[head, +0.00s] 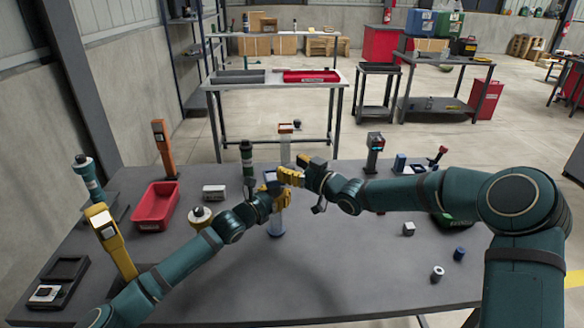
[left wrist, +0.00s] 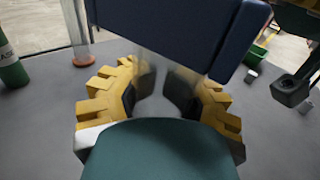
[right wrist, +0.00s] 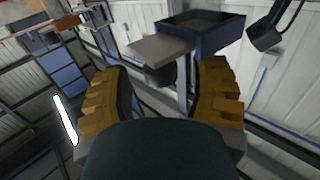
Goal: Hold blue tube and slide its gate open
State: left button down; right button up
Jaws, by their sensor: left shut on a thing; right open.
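The blue tube is a clear upright tube with a blue base (head: 276,229) and a dark blue open box on top (head: 271,177). The box also shows in the left wrist view (left wrist: 170,28) and right wrist view (right wrist: 205,38). My left gripper (head: 274,197) is shut on the clear tube (left wrist: 163,75) just below the box. My right gripper (head: 291,176) is open beside the box. In the right wrist view, a flat grey plate (right wrist: 158,50), apparently the gate, sticks out from the box, with a dark knob below it. The knob is between and beyond my right fingers; contact is not visible.
A red tray (head: 155,206), a yellow post (head: 111,243) and an orange post (head: 164,148) stand on the left of the table. A dark green tube (head: 247,160) stands behind my left gripper. The front middle is clear.

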grip_shut()
jog(key=d, duration=0.4)
jog(key=shift+d, duration=0.25)
grip_release()
